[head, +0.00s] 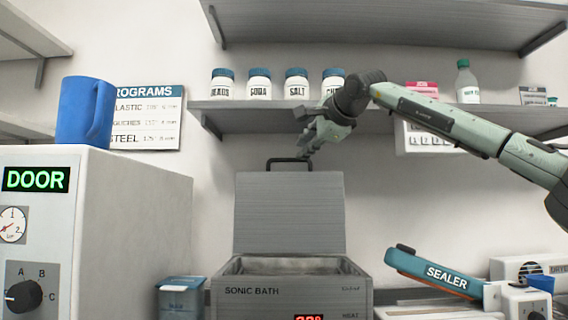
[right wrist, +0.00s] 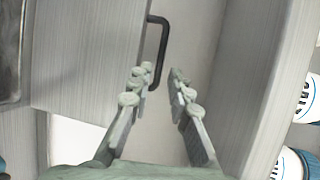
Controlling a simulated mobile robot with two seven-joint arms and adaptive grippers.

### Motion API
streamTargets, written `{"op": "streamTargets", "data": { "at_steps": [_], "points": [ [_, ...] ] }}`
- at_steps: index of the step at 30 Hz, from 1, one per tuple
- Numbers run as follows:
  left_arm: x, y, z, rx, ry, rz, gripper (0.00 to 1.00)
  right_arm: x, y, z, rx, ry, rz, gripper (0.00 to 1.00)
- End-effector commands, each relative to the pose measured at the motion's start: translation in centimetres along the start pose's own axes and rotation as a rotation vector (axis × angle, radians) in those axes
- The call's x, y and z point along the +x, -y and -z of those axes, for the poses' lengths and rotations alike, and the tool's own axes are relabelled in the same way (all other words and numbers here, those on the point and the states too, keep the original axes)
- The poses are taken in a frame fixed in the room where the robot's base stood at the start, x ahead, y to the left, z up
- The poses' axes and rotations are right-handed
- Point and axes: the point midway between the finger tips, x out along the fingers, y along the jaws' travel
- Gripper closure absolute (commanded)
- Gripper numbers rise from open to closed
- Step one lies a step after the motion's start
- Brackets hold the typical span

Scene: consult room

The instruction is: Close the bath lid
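The sonic bath (head: 290,292) is a grey box at the lower middle of the head view, with a red display partly cut off at the bottom edge. Its grey lid (head: 289,215) stands upright at the back, so the bath is open. A black handle (head: 289,161) sits on the lid's top edge. In the right wrist view the lid (right wrist: 90,60) and handle (right wrist: 163,45) also show. My right gripper (head: 305,156) is at the handle's right end, pointing down. In the wrist view its fingers (right wrist: 159,75) are apart, with the handle just beyond the left fingertip. My left gripper is not seen.
A wall shelf (head: 370,114) with several labelled jars (head: 259,86) is behind and above the lid. A white machine (head: 130,220) with a blue mug (head: 85,112) stands left. A blue sealer (head: 435,272) is at the right. A small blue-topped box (head: 181,297) stands beside the bath.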

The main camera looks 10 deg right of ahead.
Motion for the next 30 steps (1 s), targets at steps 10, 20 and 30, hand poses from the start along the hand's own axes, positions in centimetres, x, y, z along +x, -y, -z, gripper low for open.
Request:
{"op": "streamTargets", "data": {
  "at_steps": [10, 20, 30],
  "points": [
    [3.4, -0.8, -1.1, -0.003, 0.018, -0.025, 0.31, 5.2, 0.1, 0.0, 0.001, -0.001, -0.004, 0.81],
    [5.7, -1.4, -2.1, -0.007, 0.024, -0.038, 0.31, 7.5, 0.0, 0.0, 0.000, -0.001, -0.001, 0.81],
    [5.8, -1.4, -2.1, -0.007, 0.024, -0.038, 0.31, 7.5, -0.1, 0.0, 0.000, -0.001, -0.001, 0.99]
  ]
}}
